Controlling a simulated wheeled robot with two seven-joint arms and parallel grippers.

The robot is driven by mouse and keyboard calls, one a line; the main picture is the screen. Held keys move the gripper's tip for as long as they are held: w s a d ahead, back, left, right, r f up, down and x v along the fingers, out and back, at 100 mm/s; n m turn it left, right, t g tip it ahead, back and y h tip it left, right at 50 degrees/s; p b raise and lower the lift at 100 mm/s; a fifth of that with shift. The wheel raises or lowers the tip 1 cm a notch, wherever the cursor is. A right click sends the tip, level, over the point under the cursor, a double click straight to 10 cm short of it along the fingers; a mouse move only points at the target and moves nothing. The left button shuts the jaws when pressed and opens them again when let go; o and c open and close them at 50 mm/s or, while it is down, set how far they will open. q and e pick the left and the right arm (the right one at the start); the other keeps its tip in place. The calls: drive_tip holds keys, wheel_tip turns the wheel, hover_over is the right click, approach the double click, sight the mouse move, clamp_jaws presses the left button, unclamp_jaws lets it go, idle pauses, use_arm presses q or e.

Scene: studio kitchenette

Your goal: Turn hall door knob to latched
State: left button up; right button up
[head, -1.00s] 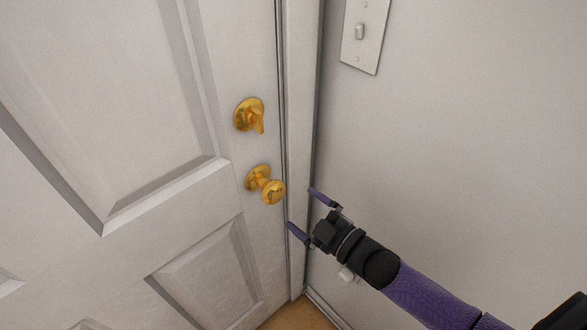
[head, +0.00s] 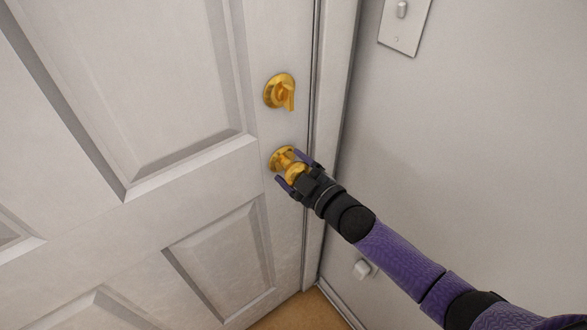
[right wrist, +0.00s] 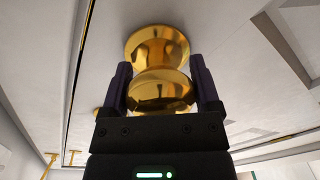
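The hall door knob (head: 296,172) is a round brass knob on the white door (head: 180,165), near its right edge. It fills the middle of the right wrist view (right wrist: 160,88), with its round base plate behind it. My right gripper (head: 295,171) reaches in from the lower right. Its two purple fingers lie on opposite sides of the knob and appear to press against it. The fingers hide part of the knob's sides. A brass thumb-turn (head: 281,92) sits above the knob, its tab pointing roughly downward. My left gripper is out of view.
The door frame (head: 333,130) runs just right of the knob. A wall with a light switch plate (head: 404,25) stands to the right, and a small white fitting (head: 363,269) sits low on it. The space before the door is clear.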

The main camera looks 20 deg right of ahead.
drive_tip(key=c, duration=0.6)
drive_tip(key=shift+c, duration=0.2)
drive_tip(key=m, duration=0.4)
drive_tip(key=shift+s+m+p, duration=0.1)
drive_tip(key=shift+m+p, duration=0.25)
drive_tip(key=shift+m, duration=0.05)
drive_tip(key=m, duration=0.5)
drive_tip(key=shift+a+t, duration=0.1)
drive_tip(key=shift+t, duration=0.3)
drive_tip(key=shift+m, duration=0.3)
drive_tip(key=o, duration=1.1)
